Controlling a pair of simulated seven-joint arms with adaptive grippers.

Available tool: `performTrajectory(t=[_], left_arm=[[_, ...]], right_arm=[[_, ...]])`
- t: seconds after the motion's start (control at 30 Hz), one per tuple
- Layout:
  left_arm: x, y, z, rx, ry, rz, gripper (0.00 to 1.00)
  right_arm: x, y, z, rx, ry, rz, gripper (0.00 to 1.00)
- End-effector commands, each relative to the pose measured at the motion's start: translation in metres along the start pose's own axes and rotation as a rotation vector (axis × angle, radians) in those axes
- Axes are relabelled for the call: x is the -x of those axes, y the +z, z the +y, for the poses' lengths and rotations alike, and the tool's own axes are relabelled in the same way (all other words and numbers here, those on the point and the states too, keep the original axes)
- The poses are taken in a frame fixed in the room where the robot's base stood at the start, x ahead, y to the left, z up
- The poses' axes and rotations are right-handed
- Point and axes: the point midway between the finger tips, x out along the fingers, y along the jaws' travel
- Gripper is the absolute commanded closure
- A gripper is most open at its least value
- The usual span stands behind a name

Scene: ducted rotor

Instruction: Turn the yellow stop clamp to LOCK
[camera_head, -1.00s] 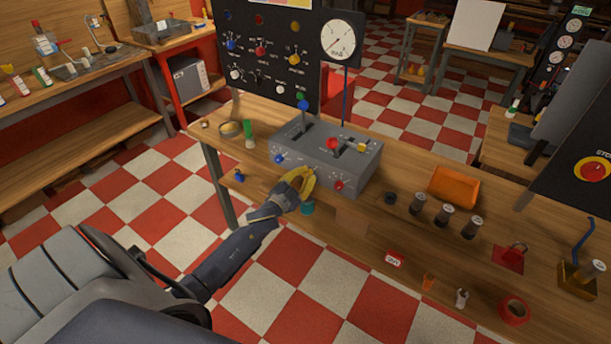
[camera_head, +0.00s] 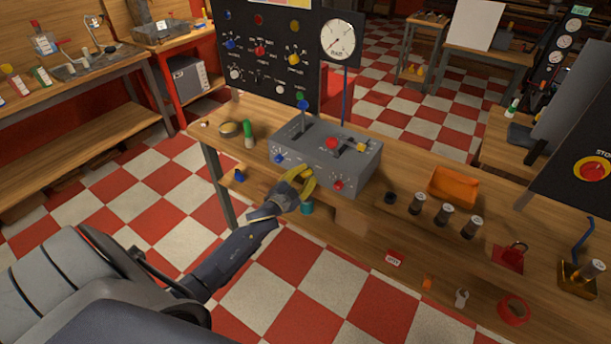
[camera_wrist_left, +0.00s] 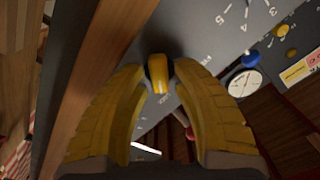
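The yellow stop clamp (camera_wrist_left: 160,75) shows in the left wrist view as a rounded yellow tab on the front face of the grey control box. Printed letters near it are too small and skewed to read surely. In the head view my gripper hides the clamp. My left gripper (camera_head: 303,178) is at the front face of the grey control box (camera_head: 350,175). In the left wrist view the fingers of my left gripper (camera_wrist_left: 161,70) are parted, one on each side of the clamp, with narrow gaps near the tips. My right gripper is not in view.
A blue knob (camera_head: 279,158) and a red knob (camera_head: 338,185) flank my gripper on the box front. Levers with blue (camera_head: 302,104) and red (camera_head: 332,143) heads rise from the top. An orange bin (camera_head: 453,186) and several dark cylinders stand to the right on the bench.

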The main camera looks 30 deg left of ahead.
Motion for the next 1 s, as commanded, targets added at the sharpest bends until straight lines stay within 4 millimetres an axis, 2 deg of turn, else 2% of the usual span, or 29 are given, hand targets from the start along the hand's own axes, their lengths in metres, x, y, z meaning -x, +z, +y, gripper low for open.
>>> performTrajectory(t=[0.23,0.7,1.0], left_arm=[[0.014,0.001,0.001,0.001,0.001,-0.001,0.73],[0.088,0.0,0.001,0.001,0.001,0.0,0.73],[0.115,0.0,0.0,0.0,0.0,0.0,0.73]], right_arm=[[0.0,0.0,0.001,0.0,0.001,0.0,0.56],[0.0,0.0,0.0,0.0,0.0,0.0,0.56],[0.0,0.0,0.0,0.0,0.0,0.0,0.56]])
